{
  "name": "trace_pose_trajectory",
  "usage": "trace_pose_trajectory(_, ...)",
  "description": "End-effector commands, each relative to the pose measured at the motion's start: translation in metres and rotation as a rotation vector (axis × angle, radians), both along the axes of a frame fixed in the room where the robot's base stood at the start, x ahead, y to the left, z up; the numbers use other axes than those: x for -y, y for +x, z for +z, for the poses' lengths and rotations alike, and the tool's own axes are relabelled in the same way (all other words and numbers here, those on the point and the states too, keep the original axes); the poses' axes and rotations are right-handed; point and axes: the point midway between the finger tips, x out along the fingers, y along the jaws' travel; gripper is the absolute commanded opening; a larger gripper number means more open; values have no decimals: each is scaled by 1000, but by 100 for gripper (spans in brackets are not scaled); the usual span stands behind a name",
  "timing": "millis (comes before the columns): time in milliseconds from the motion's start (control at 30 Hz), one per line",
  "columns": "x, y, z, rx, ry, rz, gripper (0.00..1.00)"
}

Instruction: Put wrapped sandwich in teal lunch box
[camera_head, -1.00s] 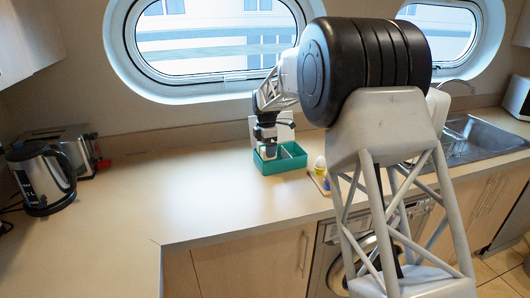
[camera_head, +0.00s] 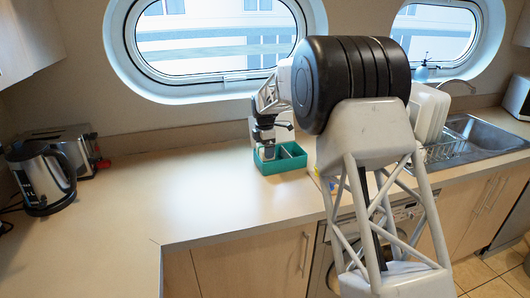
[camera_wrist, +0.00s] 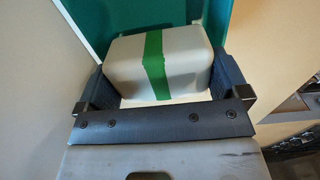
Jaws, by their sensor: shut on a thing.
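The wrapped sandwich (camera_wrist: 188,65) is a pale, rounded block with a green band, seen in the wrist view. My gripper (camera_wrist: 163,82) is shut on it, with one dark finger on each side. In the head view my gripper (camera_head: 265,149) points down over the left compartment of the teal lunch box (camera_head: 294,164). The box stands on the counter below the window, with a divider inside. Teal walls (camera_wrist: 90,22) show behind the sandwich in the wrist view. Whether the sandwich touches the box floor cannot be told.
A kettle (camera_head: 46,178) and a toaster (camera_head: 85,158) stand at the left on the counter (camera_head: 180,190). A dish rack (camera_head: 443,150) with white plates (camera_head: 428,112) and a sink (camera_head: 485,135) are at the right. The counter left of the box is clear.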

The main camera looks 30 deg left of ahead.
Motion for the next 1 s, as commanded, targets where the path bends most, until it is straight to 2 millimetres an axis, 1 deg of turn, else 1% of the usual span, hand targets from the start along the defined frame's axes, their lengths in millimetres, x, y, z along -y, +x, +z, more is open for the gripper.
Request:
trace_pose_trajectory(100, 0, 0, -11, 1, 1, 0, 67)
trace_pose_trajectory(200, 0, 0, -15, 1, 1, 0, 67)
trace_pose_trajectory(533, 0, 0, -17, 1, 1, 0, 67)
trace_pose_trajectory(1000, 0, 0, -27, 1, 1, 0, 67)
